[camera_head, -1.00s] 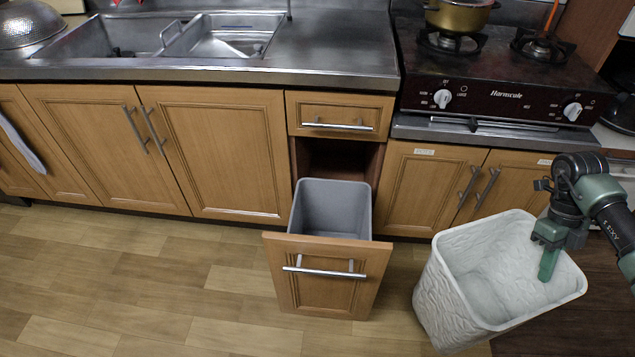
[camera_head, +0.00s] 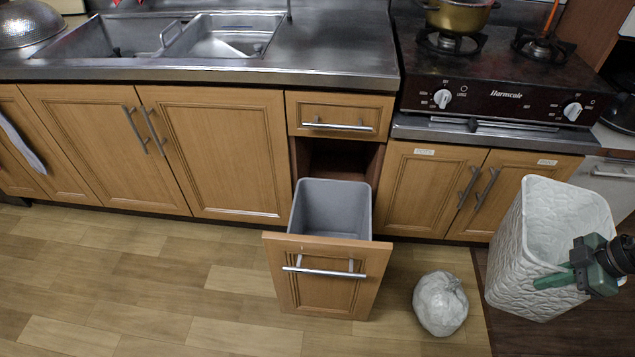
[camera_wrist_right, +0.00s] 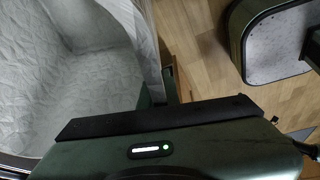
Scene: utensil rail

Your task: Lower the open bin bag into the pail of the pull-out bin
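The open bin bag (camera_head: 535,240) is white and quilted and hangs in the air at the right of the head view, its mouth open upward and tilted. My right gripper (camera_head: 562,280) is at the bag's right front rim, one green finger across its outer side. In the right wrist view the bag's inside (camera_wrist_right: 70,85) fills the left, and its wall runs down to the gripper, which is shut on it. The grey pail (camera_head: 335,207) stands in the pulled-out drawer, left of the bag and clear of it; its floor is hidden. My left gripper is out of view.
The wooden bin front (camera_head: 327,280) with its bar handle stands out from the cabinets. A crumpled whitish ball (camera_head: 440,303) lies on the floor between bin and bag. The stove (camera_head: 500,90) and closed cabinet doors (camera_head: 430,190) are behind. The floor at left is clear.

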